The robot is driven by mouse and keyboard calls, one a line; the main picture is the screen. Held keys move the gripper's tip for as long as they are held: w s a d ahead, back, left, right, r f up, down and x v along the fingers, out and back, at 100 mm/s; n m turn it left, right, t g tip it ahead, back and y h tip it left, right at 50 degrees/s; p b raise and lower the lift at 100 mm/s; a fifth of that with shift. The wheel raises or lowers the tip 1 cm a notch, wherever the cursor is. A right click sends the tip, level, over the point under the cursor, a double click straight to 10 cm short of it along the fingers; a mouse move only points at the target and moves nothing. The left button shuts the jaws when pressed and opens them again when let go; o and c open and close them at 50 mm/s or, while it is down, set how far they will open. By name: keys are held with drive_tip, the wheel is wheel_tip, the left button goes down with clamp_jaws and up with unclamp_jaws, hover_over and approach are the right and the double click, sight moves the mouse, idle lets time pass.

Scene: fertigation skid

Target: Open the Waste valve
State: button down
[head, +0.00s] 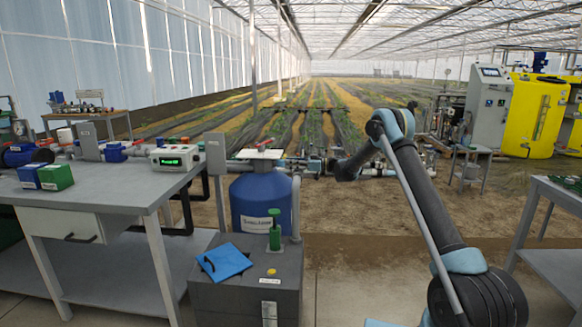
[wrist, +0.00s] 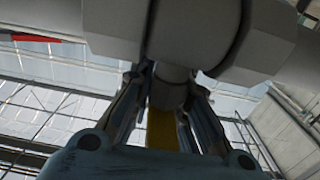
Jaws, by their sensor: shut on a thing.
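In the wrist view my gripper (wrist: 168,95) is shut, one dark finger on each side of a yellow handle (wrist: 162,130). The handle hangs below a short grey stem (wrist: 172,88), under a thick grey pipe body (wrist: 195,30). No label shows there, so I cannot read whether this is the Waste valve. In the head view my arm reaches forward, and its dark end (head: 345,168) is at the pipework (head: 378,172) right of the blue tank (head: 262,200). The fingers and the handle cannot be made out in that view.
A red handle (head: 263,143) sits above the blue tank. A workbench (head: 110,190) is at left, a small table (head: 472,152) at right. Bare floor (head: 340,240) lies between.

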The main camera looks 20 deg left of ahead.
drive_tip(key=shift+n+g, duration=0.3)
drive_tip(key=shift+g, duration=0.1)
drive_tip(key=shift+s+d+n+g+h, duration=0.2)
drive_tip(key=shift+s+n+g+h, duration=0.1)
drive_tip(key=shift+n+g+h, duration=0.9)
drive_tip(key=shift+s+d+n+g+h, duration=0.25)
drive_tip(key=shift+n+g+h, duration=0.55)
drive_tip(key=shift+g, duration=0.8)
drive_tip(key=shift+s+d+n+g+h, duration=0.25)
drive_tip(key=shift+n+g+h, duration=0.55)
drive_tip(key=shift+n+g, duration=0.5)
drive_tip(key=shift+s+g+h, duration=0.1)
drive_tip(key=shift+g+h, duration=0.3)
drive_tip(key=c, duration=1.6)
unclamp_jaws()
drive_tip(key=shift+o, duration=0.2)
wheel_tip(320, 180, up, 10)
